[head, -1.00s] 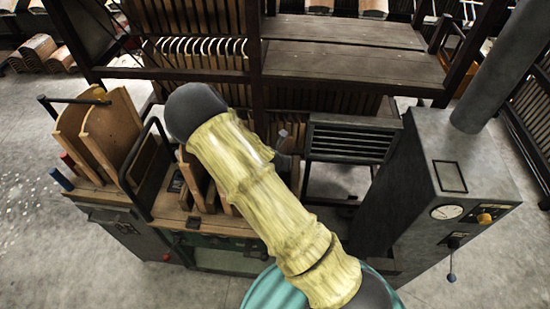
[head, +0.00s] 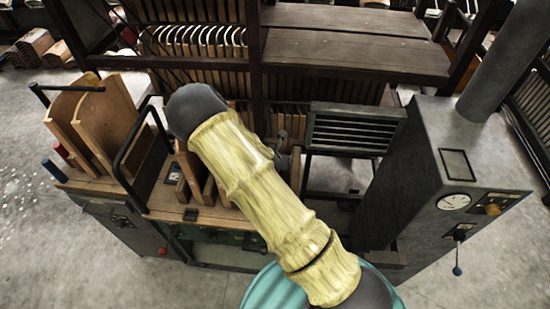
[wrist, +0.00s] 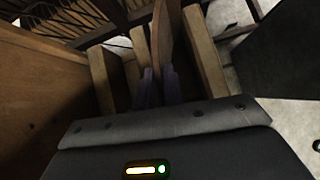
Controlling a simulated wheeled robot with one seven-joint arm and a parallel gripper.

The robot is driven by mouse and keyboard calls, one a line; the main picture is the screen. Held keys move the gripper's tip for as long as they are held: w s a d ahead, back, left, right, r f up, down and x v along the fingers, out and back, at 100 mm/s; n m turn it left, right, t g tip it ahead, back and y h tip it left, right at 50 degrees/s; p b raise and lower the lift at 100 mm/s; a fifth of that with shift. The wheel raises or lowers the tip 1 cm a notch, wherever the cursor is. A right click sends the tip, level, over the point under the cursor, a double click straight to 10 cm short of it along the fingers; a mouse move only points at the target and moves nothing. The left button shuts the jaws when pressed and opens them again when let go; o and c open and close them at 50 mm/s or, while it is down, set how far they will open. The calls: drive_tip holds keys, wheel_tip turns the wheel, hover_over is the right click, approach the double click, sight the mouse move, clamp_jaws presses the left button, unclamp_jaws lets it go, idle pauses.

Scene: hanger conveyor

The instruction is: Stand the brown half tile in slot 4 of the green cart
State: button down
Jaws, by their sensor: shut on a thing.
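The brown half tile (wrist: 166,35) shows edge-on in the wrist view, upright between the fingers of my gripper (wrist: 158,88). The gripper is shut on it. Upright wooden pieces stand on both sides of it, one on the left (wrist: 103,75) and one on the right (wrist: 204,50). In the head view my arm hides the gripper and most of the tile. The cart, with a wooden top (head: 165,203) and a dark green front (head: 215,252), stands below my arm. Slot numbers cannot be read, and the tile's lower edge is hidden.
A grey machine with a gauge (head: 455,202) stands at the right. A dark rack (head: 340,40) is behind. A brown wooden panel (wrist: 40,90) fills the wrist view's left.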

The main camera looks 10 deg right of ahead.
drive_tip(key=c, duration=1.4)
unclamp_jaws()
drive_tip(key=shift+f, duration=0.1)
drive_tip(key=v, duration=1.7)
drive_tip(key=shift+s+r, duration=0.15)
drive_tip(key=shift+r, duration=0.05)
